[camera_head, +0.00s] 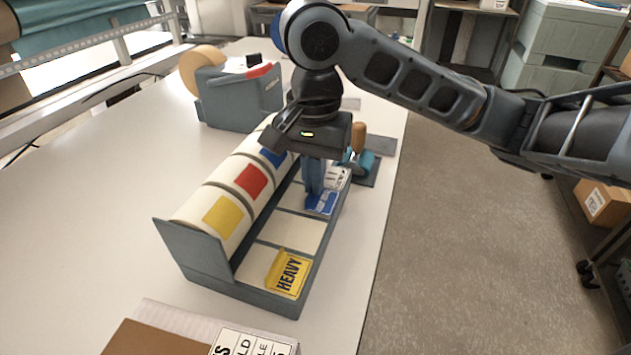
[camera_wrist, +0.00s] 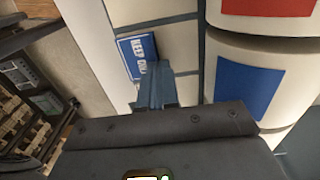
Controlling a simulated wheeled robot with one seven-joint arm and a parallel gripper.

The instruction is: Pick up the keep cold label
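The blue keep cold label (camera_head: 322,204) is in a compartment of the grey dispenser tray, under my gripper; in the wrist view (camera_wrist: 138,48) its white lettering shows just past the fingertips. My gripper (camera_head: 314,190) points down from above, its blue fingers close together at the label's edge nearest the rolls. In the wrist view the fingertips (camera_wrist: 155,70) overlap that edge with no clear gap between them. The fingers look shut on the label's raised edge, which they hide. The label looks still down in its compartment.
The dispenser (camera_head: 205,280) holds rolls with yellow, red and blue squares beside the compartments. A yellow HEAVY label (camera_head: 290,275) lies at its near end. A tape dispenser (camera_head: 238,100) stands behind on the white table (camera_head: 110,215). The table's right edge is close to the tray.

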